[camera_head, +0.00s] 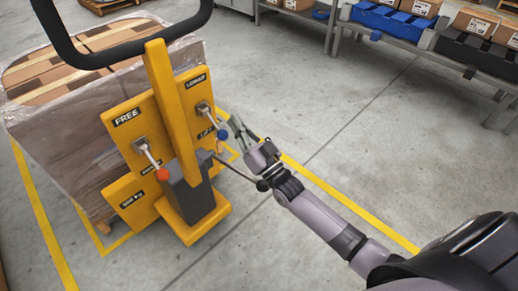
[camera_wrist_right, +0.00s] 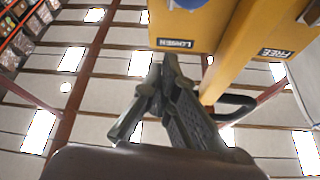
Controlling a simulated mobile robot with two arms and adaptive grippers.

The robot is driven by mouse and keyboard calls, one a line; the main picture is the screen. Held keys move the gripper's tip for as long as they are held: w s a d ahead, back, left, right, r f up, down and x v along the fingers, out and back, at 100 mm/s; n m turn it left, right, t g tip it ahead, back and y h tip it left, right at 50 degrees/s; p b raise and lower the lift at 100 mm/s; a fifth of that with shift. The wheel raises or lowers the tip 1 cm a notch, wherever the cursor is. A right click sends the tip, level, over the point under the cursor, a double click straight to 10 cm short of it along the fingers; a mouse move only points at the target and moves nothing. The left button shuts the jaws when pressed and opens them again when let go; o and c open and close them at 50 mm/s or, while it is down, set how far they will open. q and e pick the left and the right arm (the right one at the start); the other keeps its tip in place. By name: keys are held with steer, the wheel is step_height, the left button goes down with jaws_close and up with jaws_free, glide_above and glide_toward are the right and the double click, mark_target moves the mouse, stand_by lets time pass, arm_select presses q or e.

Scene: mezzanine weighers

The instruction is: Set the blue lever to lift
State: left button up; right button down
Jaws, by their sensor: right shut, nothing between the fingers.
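The blue lever has a blue knob (camera_head: 222,134) on a metal arm that comes out of the yellow panel (camera_head: 157,121). It slants down and to the right from its pivot, with the knob beside the LIFT label (camera_head: 206,133). The LOWER label (camera_head: 196,80) is above the pivot and also shows in the right wrist view (camera_wrist_right: 175,43). My right gripper (camera_head: 231,120) is shut and empty, just right of the blue knob; I cannot tell if they touch. The wrist view shows its fingers (camera_wrist_right: 166,72) together, without the lever. My left gripper is not in view.
A red-knobbed lever (camera_head: 162,174) sits left under the FREE label (camera_head: 126,117). A black handle loop (camera_head: 70,45) rises above the yellow mast. A wrapped pallet load (camera_head: 60,130) stands behind. Benches with bins (camera_head: 385,20) line the back right. The floor between is clear.

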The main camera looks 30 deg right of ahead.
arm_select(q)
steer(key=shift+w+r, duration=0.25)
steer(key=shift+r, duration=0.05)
arm_select(e)
steer(key=f+v, duration=0.1)
steer(key=v, duration=0.8)
steer(key=shift+w, duration=0.1)
